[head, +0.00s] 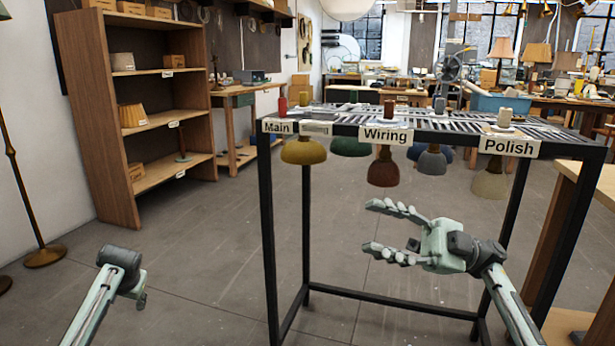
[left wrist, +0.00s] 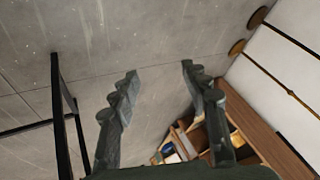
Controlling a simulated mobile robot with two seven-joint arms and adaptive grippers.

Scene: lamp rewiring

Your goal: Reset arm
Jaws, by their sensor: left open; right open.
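My left gripper (left wrist: 160,70) shows in the left wrist view with its two fingers apart and nothing between them, over bare grey floor. In the head view my left arm comes in at the lower left, and its fingers cannot be made out there. My right gripper (head: 372,226) is in the head view, in front of the black-framed rack (head: 265,200) and below its labelled edge. Its fingers point left, spread apart and empty. It appears clear of the hanging lamp shades, such as the brown-red one (head: 383,172).
The rack carries labels Main, Wiring (head: 386,135) and Polish (head: 508,146). A yellow shade (head: 303,151) hangs below it. A wooden shelf (head: 85,110) and a floor lamp (head: 45,257) stand left. A wooden bench (head: 575,185) is at the right. Floor between shelf and rack is clear.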

